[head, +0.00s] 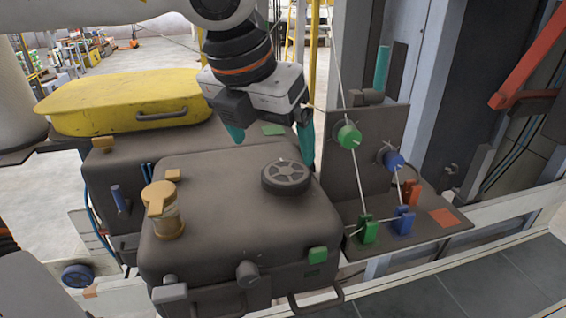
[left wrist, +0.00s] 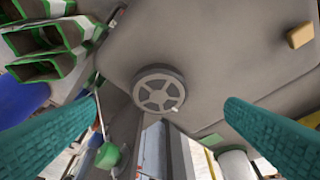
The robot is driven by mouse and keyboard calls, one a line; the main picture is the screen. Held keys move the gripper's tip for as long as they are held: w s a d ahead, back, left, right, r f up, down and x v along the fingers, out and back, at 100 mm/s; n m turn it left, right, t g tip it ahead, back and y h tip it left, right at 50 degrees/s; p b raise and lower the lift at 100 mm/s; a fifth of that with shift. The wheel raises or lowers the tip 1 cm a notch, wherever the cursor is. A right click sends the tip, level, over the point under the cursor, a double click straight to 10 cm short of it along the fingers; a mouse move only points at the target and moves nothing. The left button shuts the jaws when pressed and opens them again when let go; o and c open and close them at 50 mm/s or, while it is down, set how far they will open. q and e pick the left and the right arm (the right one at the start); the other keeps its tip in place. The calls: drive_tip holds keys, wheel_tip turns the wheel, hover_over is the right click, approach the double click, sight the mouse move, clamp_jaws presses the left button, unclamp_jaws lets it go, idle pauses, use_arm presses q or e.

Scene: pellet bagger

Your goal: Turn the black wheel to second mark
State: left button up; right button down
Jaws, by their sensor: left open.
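The black wheel (head: 287,177) is a dark spoked disc lying flat on top of the grey machine housing (head: 215,215), near its back right. In the left wrist view the wheel (left wrist: 157,91) shows between the two fingers, with a small pale spot on its lower right rim. My left gripper (head: 270,136) is open, its teal fingers spread, and appears above and behind the wheel. In the left wrist view the open gripper (left wrist: 163,108) has nothing between its fingertips that it grips. I cannot make out numbered marks around the wheel. My right gripper is not in view.
An orange-capped knob (head: 163,208) stands at the left of the housing. A yellow lid (head: 125,101) lies behind it. The housing top left of the wheel is mostly bare.

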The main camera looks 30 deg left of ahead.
sight(285, 173)
use_arm(q)
drive_tip(key=x, duration=0.4)
drive_tip(key=shift+w, duration=0.4)
drive_tip(key=shift+x, duration=1.25)
drive_tip(key=shift+w+f, duration=0.15)
drive_tip(key=shift+f, duration=0.35)
drive_tip(key=shift+w, duration=0.1)
drive_tip(key=shift+c, duration=0.7)
drive_tip(key=c, duration=0.6)
drive_tip(key=shift+c, duration=1.2)
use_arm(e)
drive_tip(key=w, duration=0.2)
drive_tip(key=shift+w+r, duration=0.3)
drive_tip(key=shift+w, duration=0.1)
